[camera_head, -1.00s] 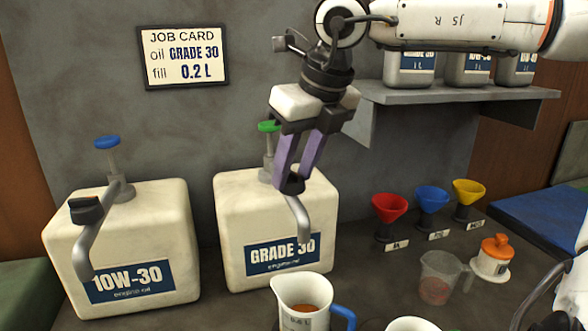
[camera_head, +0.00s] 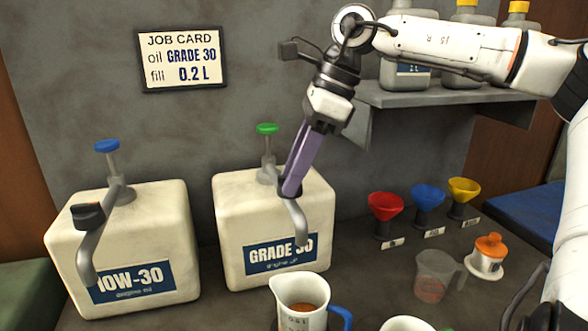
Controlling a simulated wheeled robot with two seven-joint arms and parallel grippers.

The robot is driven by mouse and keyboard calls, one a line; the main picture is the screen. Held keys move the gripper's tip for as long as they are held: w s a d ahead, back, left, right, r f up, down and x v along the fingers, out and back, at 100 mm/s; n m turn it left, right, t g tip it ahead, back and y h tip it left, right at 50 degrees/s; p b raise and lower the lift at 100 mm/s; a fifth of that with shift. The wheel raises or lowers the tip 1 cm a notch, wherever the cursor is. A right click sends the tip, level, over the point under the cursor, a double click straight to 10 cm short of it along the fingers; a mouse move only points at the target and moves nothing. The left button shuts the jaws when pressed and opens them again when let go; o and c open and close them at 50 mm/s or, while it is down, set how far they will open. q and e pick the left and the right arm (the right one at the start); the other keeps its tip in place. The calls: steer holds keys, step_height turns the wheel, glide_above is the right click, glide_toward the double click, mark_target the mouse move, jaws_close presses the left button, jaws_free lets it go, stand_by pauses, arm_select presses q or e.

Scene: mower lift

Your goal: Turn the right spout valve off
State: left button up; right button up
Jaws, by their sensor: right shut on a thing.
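The right container is a cream jug (camera_head: 228,225) labelled GRADE 30, with a green-topped pump (camera_head: 267,129) and a grey curved spout (camera_head: 299,225). My right gripper (camera_head: 291,188) reaches down from above with purple fingers and is shut on the dark spout valve, which its fingers mostly hide. A measuring jug (camera_head: 297,290) with a blue handle stands under the spout and holds some brown oil. The left container (camera_head: 70,238), labelled 10W-30, has its own spout with a dark valve knob (camera_head: 88,216). My left gripper is not in view.
A job card (camera_head: 181,58) on the wall reads GRADE 30, 0.2 L. Red (camera_head: 385,205), blue (camera_head: 428,196) and yellow (camera_head: 463,190) funnels stand to the right. A clear jug (camera_head: 435,275) and an orange-lidded pot (camera_head: 489,255) are nearby. A shelf (camera_head: 455,97) hangs behind my arm.

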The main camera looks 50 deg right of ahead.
steer(key=shift+w+d+n+g+y, duration=0.1)
steer(key=shift+n+g+y, duration=0.3)
steer(key=shift+n, duration=1.1)
steer(key=o, duration=1)
steer(key=shift+o, duration=0.2)
steer(key=v, duration=1)
steer(key=shift+r, duration=0.3)
